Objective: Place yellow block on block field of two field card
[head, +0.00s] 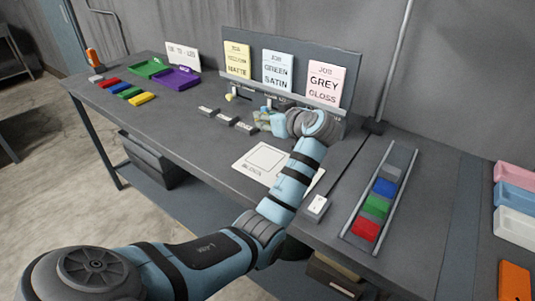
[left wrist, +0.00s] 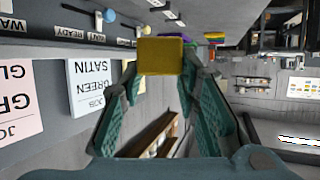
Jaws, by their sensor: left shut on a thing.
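My left gripper (head: 264,121) is above the bench, in front of the upright job cards and beyond the white card. In the left wrist view, its fingers (left wrist: 160,72) are shut on a yellow block (left wrist: 161,55) at the fingertips. In the head view the held block is hard to make out. The white card (head: 263,160) lies flat on the bench with a printed square outline; my left arm covers its right part. Its small print is not readable. Another yellow block (head: 142,99) lies at the left of the bench. My right gripper is not in view.
A green tray (head: 148,67) and a purple tray (head: 177,79) stand at the back left beside several coloured blocks. Small labelled tags (head: 226,119) lie mid-bench. A rail rack (head: 360,222) with coloured blocks is at right. Bare bench lies left of the card.

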